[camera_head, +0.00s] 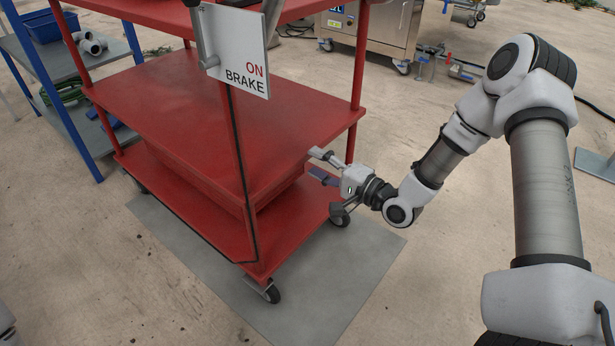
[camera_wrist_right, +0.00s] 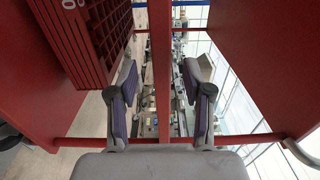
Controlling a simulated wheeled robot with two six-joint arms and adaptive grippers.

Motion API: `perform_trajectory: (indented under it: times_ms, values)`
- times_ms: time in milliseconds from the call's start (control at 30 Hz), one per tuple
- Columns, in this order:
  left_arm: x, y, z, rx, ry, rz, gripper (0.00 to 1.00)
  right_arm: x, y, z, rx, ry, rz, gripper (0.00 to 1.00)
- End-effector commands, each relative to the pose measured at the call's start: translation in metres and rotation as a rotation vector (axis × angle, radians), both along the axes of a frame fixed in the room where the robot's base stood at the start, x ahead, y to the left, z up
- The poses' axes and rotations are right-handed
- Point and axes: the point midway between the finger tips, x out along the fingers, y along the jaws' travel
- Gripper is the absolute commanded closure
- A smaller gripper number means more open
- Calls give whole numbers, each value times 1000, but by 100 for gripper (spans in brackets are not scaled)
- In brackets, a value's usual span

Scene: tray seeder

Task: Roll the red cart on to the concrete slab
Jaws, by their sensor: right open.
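The red cart (camera_head: 180,105) stands upright in the middle of the head view, with several shelves and posts. A white sign (camera_head: 233,50) on it reads "ON BRAKE". The grey concrete slab (camera_head: 310,300) lies under and in front of the cart. The near wheel (camera_head: 270,293) is over the slab, and the right wheel (camera_head: 340,216) is near its right part; the cart hides much of the slab. My right gripper (camera_head: 320,165) is open at the cart's right side. In the wrist view, a red post (camera_wrist_right: 159,70) shows between its fingers (camera_wrist_right: 160,78); I cannot tell whether they touch it. My left gripper is not in view.
A blue-framed rack (camera_head: 55,65) with a blue bin (camera_head: 48,26) and pipe fittings (camera_head: 92,44) stands at left. A steel machine on wheels (camera_head: 385,35) stands behind the cart. Floor at right front is clear.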

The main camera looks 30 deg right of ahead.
Motion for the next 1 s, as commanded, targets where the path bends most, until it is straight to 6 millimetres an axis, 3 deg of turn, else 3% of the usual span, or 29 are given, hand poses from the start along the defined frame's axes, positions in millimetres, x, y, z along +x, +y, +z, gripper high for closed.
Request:
perform_trajectory:
  times_ms: [33,200,500,667,1000]
  values:
    - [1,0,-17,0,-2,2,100,12,6,-8,-6,-3,5,50]
    - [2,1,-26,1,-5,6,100,37,16,-3,-2,-1,1,50]
    - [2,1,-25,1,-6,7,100,42,17,1,2,1,-1,50]
    - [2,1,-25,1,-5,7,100,42,17,1,1,2,-1,100]
    - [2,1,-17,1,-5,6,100,42,17,8,1,1,-1,100]
